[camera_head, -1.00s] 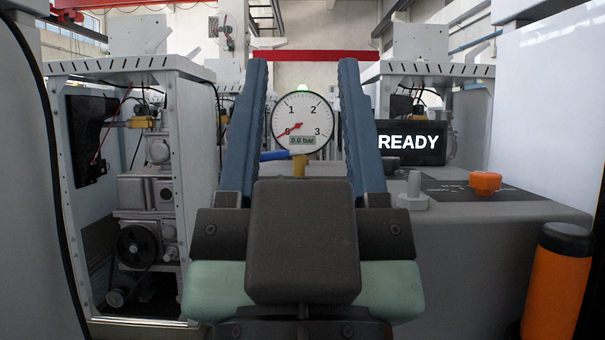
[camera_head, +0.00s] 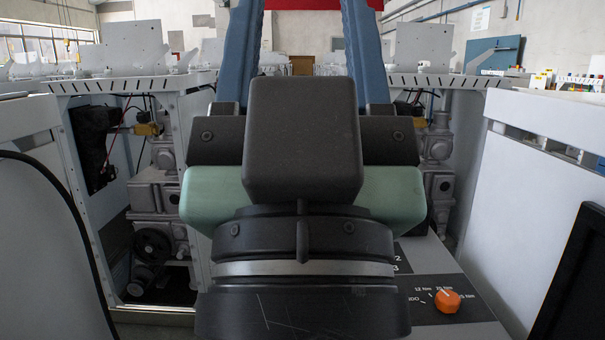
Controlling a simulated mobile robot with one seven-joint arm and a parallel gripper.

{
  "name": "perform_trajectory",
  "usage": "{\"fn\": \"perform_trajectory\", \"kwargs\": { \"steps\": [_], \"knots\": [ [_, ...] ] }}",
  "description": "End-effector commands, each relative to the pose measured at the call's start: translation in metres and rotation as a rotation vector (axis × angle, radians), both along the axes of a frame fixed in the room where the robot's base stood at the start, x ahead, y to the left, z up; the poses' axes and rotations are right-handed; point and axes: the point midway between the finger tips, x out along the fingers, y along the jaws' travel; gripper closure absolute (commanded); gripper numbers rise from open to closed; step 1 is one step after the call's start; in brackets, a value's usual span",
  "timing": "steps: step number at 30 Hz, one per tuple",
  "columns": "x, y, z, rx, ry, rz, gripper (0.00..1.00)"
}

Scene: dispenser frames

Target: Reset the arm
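My gripper (camera_head: 303,15) fills the middle of the head view, with two blue fingers pointing up and away from a dark and green body. The fingers stand wide apart at the top edge, where their tips are cut off. Nothing shows between them except the far hall and a red beam.
Open machine cabinets with pumps stand at the left (camera_head: 155,220) and behind my gripper at the right (camera_head: 438,165). A white housing (camera_head: 550,190) is close on the right, with a dark screen edge (camera_head: 575,285) at the lower right. The space above the cabinets looks open.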

Motion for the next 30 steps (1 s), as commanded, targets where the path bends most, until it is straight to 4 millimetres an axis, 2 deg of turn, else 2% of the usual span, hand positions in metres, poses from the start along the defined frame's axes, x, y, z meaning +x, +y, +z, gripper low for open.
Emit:
{"fn": "perform_trajectory", "kwargs": {
  "steps": [1, 24, 27, 30],
  "knots": [
    [0.000, 0.000, 0.033, 0.000, 0.000, 0.000, 0.45],
    [0.000, 0.001, 0.266, -0.001, 0.000, 0.002, 0.45],
    [0.000, 0.001, 0.289, -0.001, 0.000, 0.002, 0.45],
    [0.000, 0.001, 0.299, -0.001, 0.000, 0.002, 0.45]
  ]
}}
